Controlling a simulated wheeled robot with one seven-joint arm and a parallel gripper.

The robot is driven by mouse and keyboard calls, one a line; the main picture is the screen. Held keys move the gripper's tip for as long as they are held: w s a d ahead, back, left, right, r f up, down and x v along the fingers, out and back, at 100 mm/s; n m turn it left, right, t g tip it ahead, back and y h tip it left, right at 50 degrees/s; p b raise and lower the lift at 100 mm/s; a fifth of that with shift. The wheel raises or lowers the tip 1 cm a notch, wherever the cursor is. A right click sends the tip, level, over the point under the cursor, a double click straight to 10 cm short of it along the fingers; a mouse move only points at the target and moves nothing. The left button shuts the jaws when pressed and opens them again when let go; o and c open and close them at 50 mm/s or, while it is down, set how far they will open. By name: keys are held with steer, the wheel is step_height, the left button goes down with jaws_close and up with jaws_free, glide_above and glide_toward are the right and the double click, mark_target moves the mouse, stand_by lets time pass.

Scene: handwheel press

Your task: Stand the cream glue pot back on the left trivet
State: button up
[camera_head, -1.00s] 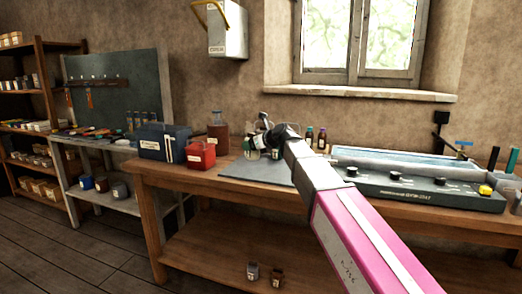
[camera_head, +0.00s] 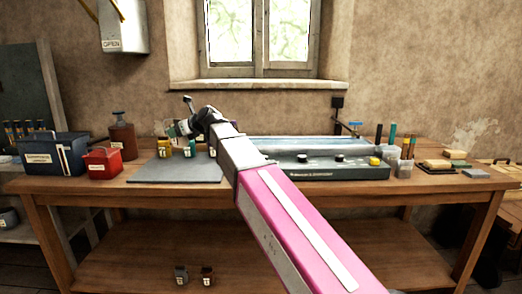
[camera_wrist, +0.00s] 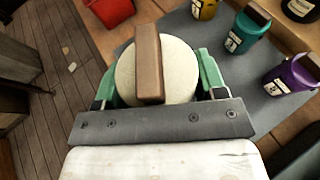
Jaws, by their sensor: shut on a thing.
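The cream glue pot (camera_wrist: 178,80), round with a brown bar across its top, is in the wrist view between the green fingers of my gripper (camera_wrist: 157,82). The fingers are shut on its sides. In the head view my gripper (camera_head: 184,128) is over the back of the grey mat (camera_head: 160,175) on the bench, and the pot is hard to make out there. I cannot make out the left trivet in either view.
A yellow pot (camera_wrist: 205,8), a teal pot (camera_wrist: 245,30) and a purple pot (camera_wrist: 290,76) stand right of the held pot. A red box (camera_head: 103,163) and a blue box (camera_head: 50,152) are at the left. A grey control unit (camera_head: 335,172) is at the right.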

steer(key=w+d+r+m+t+h, duration=0.1)
steer(key=w+d+r+m, duration=0.15)
steer(key=d, duration=0.95)
steer(key=w+d+r+m+t+h, duration=0.15)
steer(key=w+d, duration=0.25)
steer(key=d, duration=0.8)
steer(key=shift+n, duration=0.4)
steer(key=shift+w+d+f, duration=1.1)
steer(key=shift+d+f, duration=0.6)
steer(key=shift+f, duration=0.1)
steer(key=shift+w+d+f, duration=1.1)
steer(key=shift+d+f, duration=0.6)
steer(key=shift+f, duration=0.05)
steer(key=shift+w+d+f, duration=1.1)
steer(key=shift+d+f, duration=0.6)
steer(key=shift+f, duration=0.1)
steer(key=o, duration=1.3)
steer(key=shift+f, duration=0.15)
steer(key=shift+c, duration=0.2)
steer(key=shift+s+d+r, duration=0.2)
steer(key=shift+s+r, duration=0.05)
steer(key=v, duration=1.1)
steer(key=shift+s, duration=0.15)
